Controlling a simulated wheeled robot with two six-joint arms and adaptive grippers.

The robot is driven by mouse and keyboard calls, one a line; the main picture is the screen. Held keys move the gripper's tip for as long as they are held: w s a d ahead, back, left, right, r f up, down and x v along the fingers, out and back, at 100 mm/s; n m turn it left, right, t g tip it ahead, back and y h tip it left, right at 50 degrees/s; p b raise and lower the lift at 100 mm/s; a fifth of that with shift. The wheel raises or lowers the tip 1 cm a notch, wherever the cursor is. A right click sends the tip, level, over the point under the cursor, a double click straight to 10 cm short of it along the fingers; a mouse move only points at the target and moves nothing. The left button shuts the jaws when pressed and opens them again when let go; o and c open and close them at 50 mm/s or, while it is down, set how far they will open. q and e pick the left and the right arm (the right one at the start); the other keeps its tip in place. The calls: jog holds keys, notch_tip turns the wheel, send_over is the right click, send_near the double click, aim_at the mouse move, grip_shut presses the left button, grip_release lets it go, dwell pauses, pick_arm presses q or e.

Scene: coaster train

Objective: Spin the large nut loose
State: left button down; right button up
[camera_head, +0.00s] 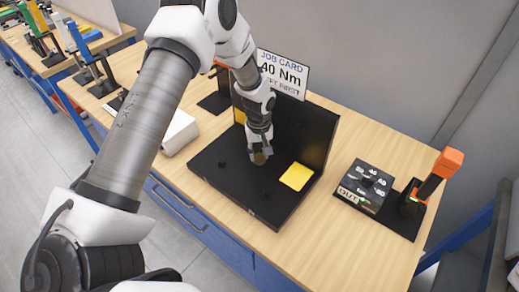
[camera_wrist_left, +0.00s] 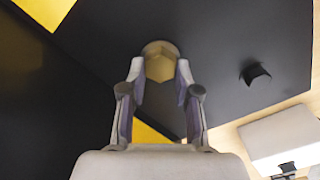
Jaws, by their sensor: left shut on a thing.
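The large nut (camera_wrist_left: 160,60) is brass-coloured with angular sides. It sits between the fingertips of my left gripper (camera_wrist_left: 157,85) in the left wrist view. In the head view my left gripper (camera_head: 260,152) points down onto the black base of the fixture (camera_head: 230,190), and the nut (camera_head: 259,158) shows only as a small tan patch at the fingertips. The gripper is shut on the nut. How far the nut sits on any thread is hidden. My right gripper is not in view.
A small black stub (camera_wrist_left: 255,73) stands on the base near the nut. A yellow patch (camera_head: 297,176) lies to the right. The fixture's black back wall (camera_head: 318,130) rises behind. A dial box (camera_head: 364,187) and an orange-topped tool (camera_head: 447,162) stand right; a white box (camera_head: 180,132) stands left.

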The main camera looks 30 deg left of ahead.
aim_at(259, 154)
pick_arm(q)
jog(key=shift+s+f+n, duration=0.15)
jog(key=shift+s+n, duration=0.05)
jog(key=shift+n, duration=0.6)
jog(key=shift+p, duration=0.3)
jog(key=c, duration=0.8)
grip_release()
jog(key=shift+c, duration=0.2)
jog(key=shift+w, duration=0.1)
notch_tip(259, 154, up, 12)
